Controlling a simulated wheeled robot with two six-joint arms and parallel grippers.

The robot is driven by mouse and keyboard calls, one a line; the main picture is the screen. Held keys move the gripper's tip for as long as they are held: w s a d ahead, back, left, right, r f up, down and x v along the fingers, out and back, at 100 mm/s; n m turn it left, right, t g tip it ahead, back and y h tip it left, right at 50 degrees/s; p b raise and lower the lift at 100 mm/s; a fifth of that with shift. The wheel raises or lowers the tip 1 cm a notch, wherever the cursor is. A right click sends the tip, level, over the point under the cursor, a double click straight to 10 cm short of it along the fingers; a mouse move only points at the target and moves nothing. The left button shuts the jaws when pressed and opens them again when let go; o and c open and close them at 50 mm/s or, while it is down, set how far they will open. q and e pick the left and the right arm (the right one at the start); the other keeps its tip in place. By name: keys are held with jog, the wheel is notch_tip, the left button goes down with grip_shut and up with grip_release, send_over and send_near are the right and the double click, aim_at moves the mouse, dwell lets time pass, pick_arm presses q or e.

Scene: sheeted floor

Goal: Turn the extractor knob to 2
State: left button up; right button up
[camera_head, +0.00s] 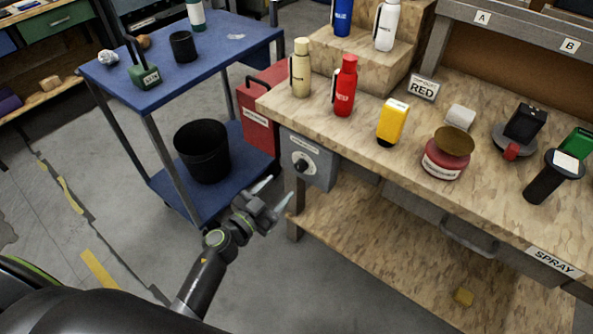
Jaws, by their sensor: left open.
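The extractor knob (301,167) is a small round dark knob on a grey control box (321,160) fixed to the left end of the wooden workbench. The numbers on its dial are too small to read, so I cannot tell its setting. My left gripper (274,192) is open and empty, its two fingers apart. In the picture it is below and left of the knob, and it does not touch the box. My right gripper is not in view.
The workbench (289,107) holds bottles, including a red one (346,87), a yellow container (391,122) and a red tin (445,159). A blue cart (228,33) with a black bin (203,151) stands left. A red case (262,118) is beside the box.

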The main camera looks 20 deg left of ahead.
aim_at(299, 168)
pick_arm(q)
jog(key=b+x, duration=0.1)
jog(key=x, duration=0.6)
jog(key=shift+w+d+f, duration=0.1)
jog(key=shift+w+f, duration=0.05)
jog(key=shift+w, duration=0.1)
jog(key=shift+w+d, duration=0.2)
jog(key=shift+w, duration=0.35)
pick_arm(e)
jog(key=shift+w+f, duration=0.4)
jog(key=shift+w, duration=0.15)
pick_arm(q)
jog(key=shift+c, duration=0.4)
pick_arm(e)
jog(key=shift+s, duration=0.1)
pick_arm(q)
jog(key=c, duration=0.9)
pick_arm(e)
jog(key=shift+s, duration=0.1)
